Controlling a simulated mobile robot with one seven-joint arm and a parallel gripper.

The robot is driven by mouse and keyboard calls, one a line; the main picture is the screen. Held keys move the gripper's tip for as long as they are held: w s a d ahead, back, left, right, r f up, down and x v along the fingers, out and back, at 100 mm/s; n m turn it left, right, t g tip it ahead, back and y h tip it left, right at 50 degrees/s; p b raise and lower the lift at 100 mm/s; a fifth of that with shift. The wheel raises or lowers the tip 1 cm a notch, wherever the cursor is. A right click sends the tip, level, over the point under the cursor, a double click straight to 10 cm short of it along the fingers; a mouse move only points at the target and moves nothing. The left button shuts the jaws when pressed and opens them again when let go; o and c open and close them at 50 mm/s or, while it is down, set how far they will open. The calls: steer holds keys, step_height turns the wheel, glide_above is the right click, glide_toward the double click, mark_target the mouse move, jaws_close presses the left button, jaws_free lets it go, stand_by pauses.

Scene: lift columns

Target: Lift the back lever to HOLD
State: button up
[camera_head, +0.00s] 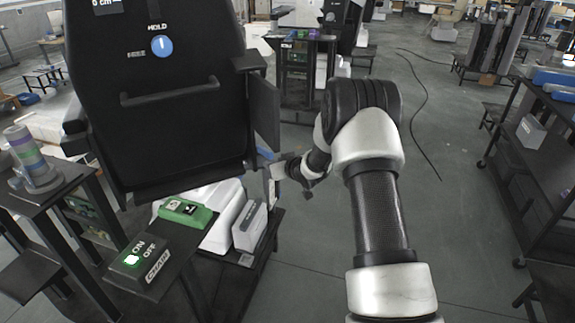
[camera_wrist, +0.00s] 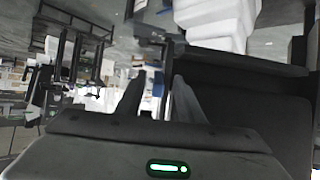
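A black chair back (camera_head: 165,140) fills the left of the head view. Its rear has a round blue dial (camera_head: 162,46) with a white mark pointing up at the word HOLD. My gripper (camera_head: 278,170) is at the lower right side of the chair, with the arm reaching in from the right. A small blue part (camera_head: 267,153) shows right beside it; I cannot tell if this is the back lever. In the wrist view my gripper (camera_wrist: 158,80) has two dark fingers standing apart. A small blue patch (camera_wrist: 158,88) shows between them, and nothing is clearly held.
A control box marked ON, OFF and CHAIR (camera_head: 139,262) has a lit green button. A side table with a striped cylinder (camera_head: 33,160) is left. Open floor (camera_head: 440,200) lies right of my arm.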

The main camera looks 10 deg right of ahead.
steer(key=p+v, duration=0.1)
steer(key=v, duration=1.1)
steer(key=s+d+r+m+g+h, duration=0.1)
steer(key=s+r+h, duration=0.1)
steer(key=s+r, duration=0.5)
steer(key=s+d+r+m+g+h, duration=0.1)
steer(key=s+r+g+h, duration=0.1)
steer(key=s+r, duration=0.6)
steer(key=s+a+r+m+g, duration=0.1)
steer(key=s+a+r+g, duration=0.15)
steer(key=s, duration=0.95)
steer(key=s+a+r+g, duration=0.1)
steer(key=s+a+r, duration=0.2)
steer(key=s, duration=0.9)
step_height(320, 180, up, 17)
steer(key=p, duration=1.6)
steer(key=shift+f+y+p, duration=0.2)
steer(key=shift+y+p, duration=0.2)
